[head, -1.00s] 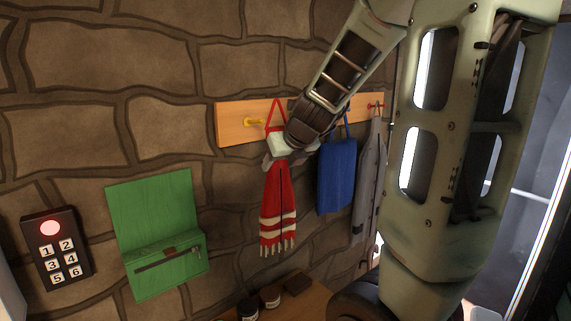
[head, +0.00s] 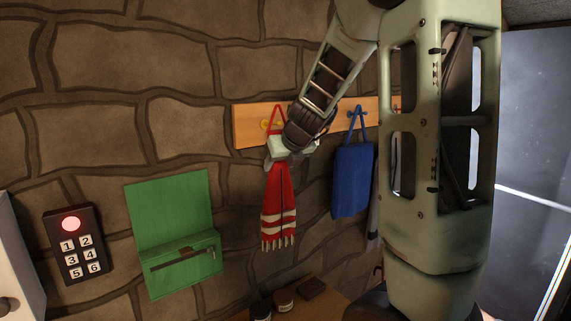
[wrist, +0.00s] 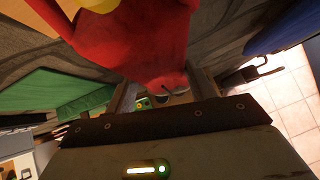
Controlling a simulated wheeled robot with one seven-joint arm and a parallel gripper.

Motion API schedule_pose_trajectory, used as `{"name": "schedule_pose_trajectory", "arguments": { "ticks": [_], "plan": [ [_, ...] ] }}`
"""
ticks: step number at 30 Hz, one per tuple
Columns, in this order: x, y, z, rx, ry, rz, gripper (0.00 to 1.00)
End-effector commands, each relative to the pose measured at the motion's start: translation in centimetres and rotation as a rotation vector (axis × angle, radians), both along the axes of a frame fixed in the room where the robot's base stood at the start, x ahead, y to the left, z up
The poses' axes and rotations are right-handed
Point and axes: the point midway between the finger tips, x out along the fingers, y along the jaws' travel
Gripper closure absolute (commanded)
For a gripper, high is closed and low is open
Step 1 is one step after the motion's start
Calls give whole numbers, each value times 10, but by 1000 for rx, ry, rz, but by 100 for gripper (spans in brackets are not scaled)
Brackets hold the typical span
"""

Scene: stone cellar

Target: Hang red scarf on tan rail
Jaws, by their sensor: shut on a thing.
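The red scarf (head: 278,200) with white stripes and fringe hangs down from my gripper (head: 279,162), in front of the stone wall. My gripper is shut on its upper part, just below the tan rail (head: 246,127). The scarf's red loop (head: 280,108) rises above my gripper in front of the rail. It overlaps the yellow peg (head: 268,125) in the head view; I cannot tell whether the loop is around the peg. In the wrist view the red scarf (wrist: 140,42) fills the top middle, between the fingers.
A blue bag (head: 350,182) hangs from the rail on the right, with a grey garment partly hidden behind my arm. A green wall box (head: 170,215) and a keypad (head: 74,255) are at left. Jars stand on a wooden surface (head: 318,305) below.

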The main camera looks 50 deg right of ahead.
Motion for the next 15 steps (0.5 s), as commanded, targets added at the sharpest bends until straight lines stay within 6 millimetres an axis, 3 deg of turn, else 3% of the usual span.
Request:
{"name": "schedule_pose_trajectory", "arguments": {
  "ticks": [15],
  "plan": [
    [8, -2, -22, -1, -1, 1, 62]
  ]
}}
